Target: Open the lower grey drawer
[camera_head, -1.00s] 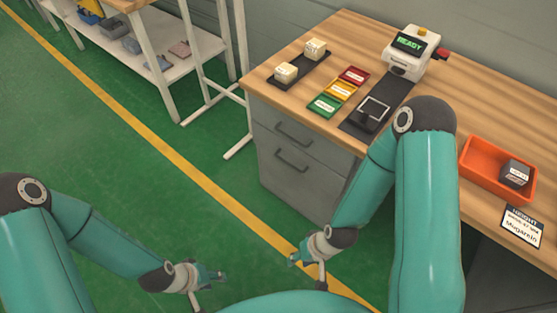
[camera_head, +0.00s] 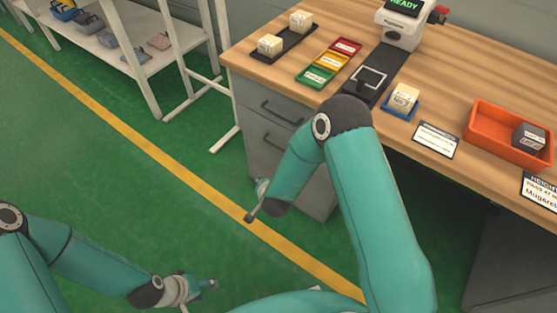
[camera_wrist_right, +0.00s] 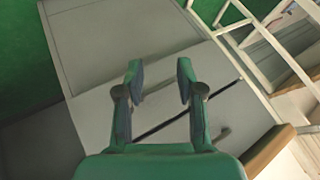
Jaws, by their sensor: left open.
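The grey drawer unit stands under the wooden desk. The lower grey drawer (camera_head: 262,158) looks shut, its dark handle (camera_head: 271,140) partly hidden by my right arm. The upper drawer (camera_head: 257,101) above it also looks shut. My right gripper (camera_head: 262,186) is low in front of the unit, mostly hidden by its own wrist in the head view. In the right wrist view the right gripper (camera_wrist_right: 159,76) is open and empty, facing grey fronts, with a dark line or bar behind the fingers. My left gripper (camera_head: 207,284) is open and empty over the green floor.
The desk (camera_head: 440,100) carries an orange bin (camera_head: 486,138), coloured trays (camera_head: 328,64) and a white device (camera_head: 400,28). A white-framed shelf (camera_head: 150,75) stands at the upper left. The green floor left of the drawers is clear.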

